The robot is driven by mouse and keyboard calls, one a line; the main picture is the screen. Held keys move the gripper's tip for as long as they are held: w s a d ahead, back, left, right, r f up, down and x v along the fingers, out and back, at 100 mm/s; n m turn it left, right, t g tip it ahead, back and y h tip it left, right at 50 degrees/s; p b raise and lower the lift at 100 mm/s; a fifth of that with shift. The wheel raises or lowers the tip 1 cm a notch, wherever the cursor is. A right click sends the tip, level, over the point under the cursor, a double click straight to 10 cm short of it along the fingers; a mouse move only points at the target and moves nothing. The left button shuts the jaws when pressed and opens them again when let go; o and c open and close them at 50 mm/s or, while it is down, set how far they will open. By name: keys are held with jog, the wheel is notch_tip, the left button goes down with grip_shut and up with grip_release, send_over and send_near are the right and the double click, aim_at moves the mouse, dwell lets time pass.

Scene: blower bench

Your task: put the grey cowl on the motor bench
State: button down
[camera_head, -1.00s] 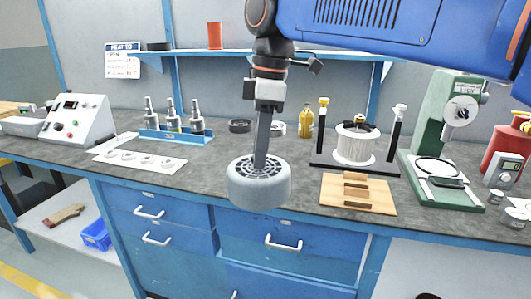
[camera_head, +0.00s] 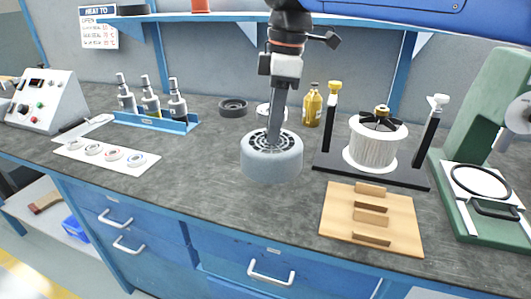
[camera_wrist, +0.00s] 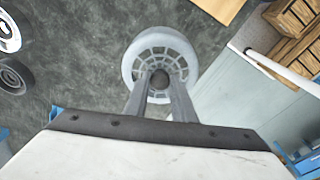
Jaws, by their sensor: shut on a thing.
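The grey cowl (camera_head: 272,160) is a round, short drum with a slotted grille on top. My gripper (camera_head: 274,136) is shut on the hub at the middle of the grille and holds the cowl level. In the wrist view the cowl (camera_wrist: 137,68) hangs between and beyond the fingertips (camera_wrist: 159,84). In the head view it appears over the grey worktop; its exact height is unclear. The likely motor bench is a black base (camera_head: 322,165) to the right, with a white ribbed motor (camera_head: 375,148) between a yellow-topped post (camera_head: 331,115) and a white-topped post (camera_head: 431,130).
A wooden board with slats (camera_head: 335,215) lies in front of the black base. A green press stand (camera_head: 490,110) is at right. A yellow bottle (camera_head: 312,106) and a black ring (camera_head: 233,107) stand behind the cowl.

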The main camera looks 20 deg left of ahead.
aim_at(280, 141)
notch_tip(280, 141, down, 7)
dwell(0.5)
jog(key=shift+f, duration=0.1)
jog(key=c, duration=1.5)
grip_release()
jog(key=r, duration=0.4)
jog(key=d+r, duration=0.1)
jog(key=r, duration=0.7)
jog(key=shift+w+d, duration=0.15)
jog(key=shift+w, duration=0.05)
